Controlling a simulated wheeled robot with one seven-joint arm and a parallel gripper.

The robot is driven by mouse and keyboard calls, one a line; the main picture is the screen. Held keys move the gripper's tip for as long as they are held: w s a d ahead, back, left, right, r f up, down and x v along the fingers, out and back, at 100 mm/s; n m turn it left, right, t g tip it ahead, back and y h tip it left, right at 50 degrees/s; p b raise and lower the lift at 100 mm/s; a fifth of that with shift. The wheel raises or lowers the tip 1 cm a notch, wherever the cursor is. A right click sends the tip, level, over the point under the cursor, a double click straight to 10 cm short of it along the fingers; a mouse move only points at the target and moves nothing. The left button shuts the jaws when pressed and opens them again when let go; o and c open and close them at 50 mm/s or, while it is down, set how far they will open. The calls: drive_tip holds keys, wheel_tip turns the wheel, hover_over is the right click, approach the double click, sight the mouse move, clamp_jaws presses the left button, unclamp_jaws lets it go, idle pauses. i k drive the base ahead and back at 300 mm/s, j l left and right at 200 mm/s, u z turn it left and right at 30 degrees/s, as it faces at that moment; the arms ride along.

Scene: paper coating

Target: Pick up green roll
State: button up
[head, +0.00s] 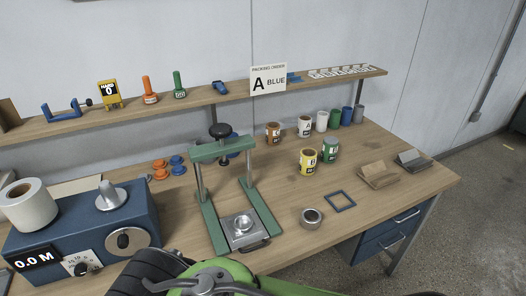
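A green roll (330,149) with a pale label stands upright on the bench, right of the middle. It stands just behind and to the right of a yellow roll (308,162). A smaller plain green cylinder (335,119) stands farther back in a row of containers. A green spool-like piece (179,86) stands on the shelf. I cannot see my gripper's fingers. Only green and black parts of my arm show at the bottom edge, well in front of the rolls.
A green-framed press (247,215) stands left of the rolls. A blue machine (85,235) with a white paper roll (28,205) is at the left. A tape roll (311,218), a dark square frame (341,201) and a brown block (379,175) lie nearby. The right front bench corner is clear.

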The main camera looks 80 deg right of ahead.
sight(329, 152)
drive_tip(key=z, duration=3.2)
